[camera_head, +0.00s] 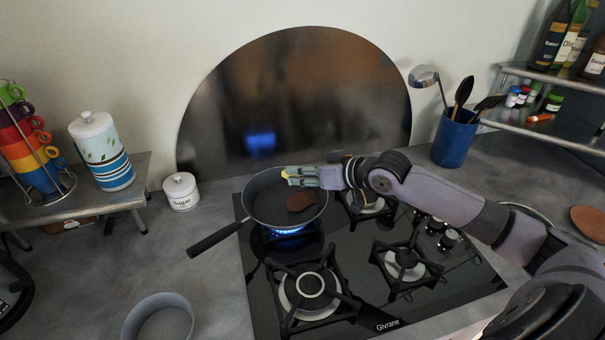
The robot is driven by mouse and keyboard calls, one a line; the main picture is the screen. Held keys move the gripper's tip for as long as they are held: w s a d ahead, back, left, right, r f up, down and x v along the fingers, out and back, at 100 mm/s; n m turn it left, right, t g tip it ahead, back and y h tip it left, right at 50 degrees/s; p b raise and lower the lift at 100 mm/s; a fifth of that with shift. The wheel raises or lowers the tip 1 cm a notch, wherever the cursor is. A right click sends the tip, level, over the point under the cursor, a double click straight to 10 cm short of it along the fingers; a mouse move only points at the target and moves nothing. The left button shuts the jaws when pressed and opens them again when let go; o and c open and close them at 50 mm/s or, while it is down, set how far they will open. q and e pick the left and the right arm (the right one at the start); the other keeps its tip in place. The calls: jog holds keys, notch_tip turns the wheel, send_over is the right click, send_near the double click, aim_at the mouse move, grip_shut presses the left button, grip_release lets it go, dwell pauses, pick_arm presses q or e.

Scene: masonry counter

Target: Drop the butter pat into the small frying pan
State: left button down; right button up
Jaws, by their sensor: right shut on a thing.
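The small frying pan (262,206) sits on the back left burner, over a blue flame, with its dark handle pointing to the front left. A brown flat piece (301,202) lies in the pan, toward its right side. My right gripper (287,174) reaches in from the right and is over the pan's far right rim. It is shut on a small pale yellow thing at its tips, which looks like the butter pat (285,174); the fingers hide most of it. My left gripper is not in view.
The black gas hob (350,256) has several burners with raised grates. A white lidded jar (181,191) stands left of the pan, and a grey round vessel (158,318) at the front left. A blue utensil holder (454,140) stands at the back right, near a bottle shelf (545,75).

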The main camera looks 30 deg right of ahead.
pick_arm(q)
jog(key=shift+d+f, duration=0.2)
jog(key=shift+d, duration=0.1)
pick_arm(e)
jog(key=shift+f, duration=0.15)
jog(key=o, duration=0.9)
jog(key=shift+c, duration=0.2)
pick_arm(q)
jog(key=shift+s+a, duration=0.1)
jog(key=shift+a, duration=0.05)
pick_arm(e)
jog(key=v, duration=1.2)
